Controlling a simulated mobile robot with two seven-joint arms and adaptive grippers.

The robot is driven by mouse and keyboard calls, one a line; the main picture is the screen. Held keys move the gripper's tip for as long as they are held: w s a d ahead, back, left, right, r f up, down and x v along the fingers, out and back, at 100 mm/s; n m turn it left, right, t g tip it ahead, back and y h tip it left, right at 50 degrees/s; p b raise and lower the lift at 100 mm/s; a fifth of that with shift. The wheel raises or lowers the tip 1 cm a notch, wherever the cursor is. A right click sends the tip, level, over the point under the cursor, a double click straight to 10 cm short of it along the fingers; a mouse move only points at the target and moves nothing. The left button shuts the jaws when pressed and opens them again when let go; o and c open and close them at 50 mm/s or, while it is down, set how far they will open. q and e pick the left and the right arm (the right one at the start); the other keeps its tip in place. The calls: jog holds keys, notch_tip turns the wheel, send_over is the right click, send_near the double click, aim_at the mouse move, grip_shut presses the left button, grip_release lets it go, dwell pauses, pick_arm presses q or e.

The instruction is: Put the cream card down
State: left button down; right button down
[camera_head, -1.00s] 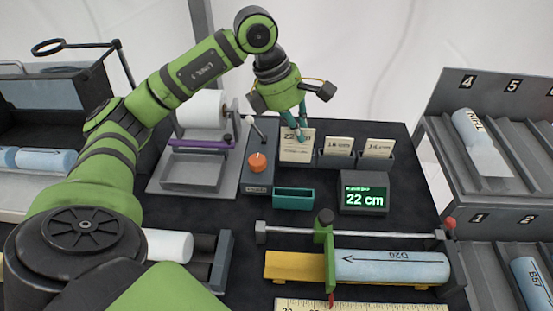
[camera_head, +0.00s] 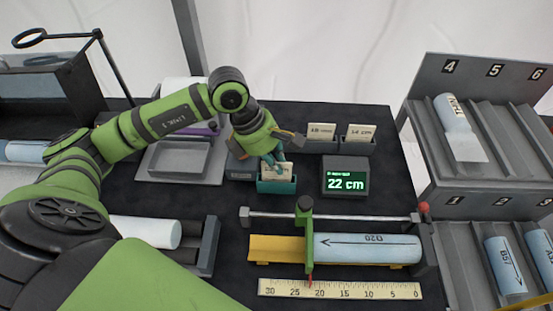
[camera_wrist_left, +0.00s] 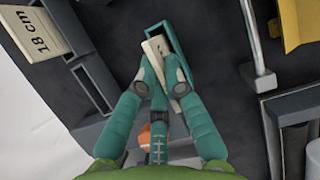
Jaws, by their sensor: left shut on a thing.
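The cream card (camera_head: 284,173) is upright at the small teal holder (camera_head: 276,187), its lower part hidden behind the holder's front wall. My left gripper (camera_head: 277,162) is shut on the card's upper part, just above the holder. In the left wrist view the fingers (camera_wrist_left: 165,80) pinch the card (camera_wrist_left: 155,46), which lies along the opening of the teal holder (camera_wrist_left: 182,42) and looks slightly skewed to it. I cannot tell whether the card touches the holder's bottom. My right gripper is not in view.
Two grey holders with cream cards (camera_head: 322,131) (camera_head: 361,132) stand behind. A display (camera_head: 346,180) reading 22 cm is just right of the teal holder. A blue roll (camera_head: 368,248) lies in a measuring rig in front, with a ruler (camera_head: 340,289). A shelf rack (camera_head: 485,125) stands at right.

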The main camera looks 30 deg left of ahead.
pick_arm(q)
jog(key=shift+f, duration=0.35)
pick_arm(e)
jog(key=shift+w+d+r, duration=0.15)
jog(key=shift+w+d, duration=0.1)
pick_arm(q)
jog(key=shift+f, duration=0.15)
jog(key=c, duration=1.3)
grip_release()
jog(key=shift+c, duration=0.2)
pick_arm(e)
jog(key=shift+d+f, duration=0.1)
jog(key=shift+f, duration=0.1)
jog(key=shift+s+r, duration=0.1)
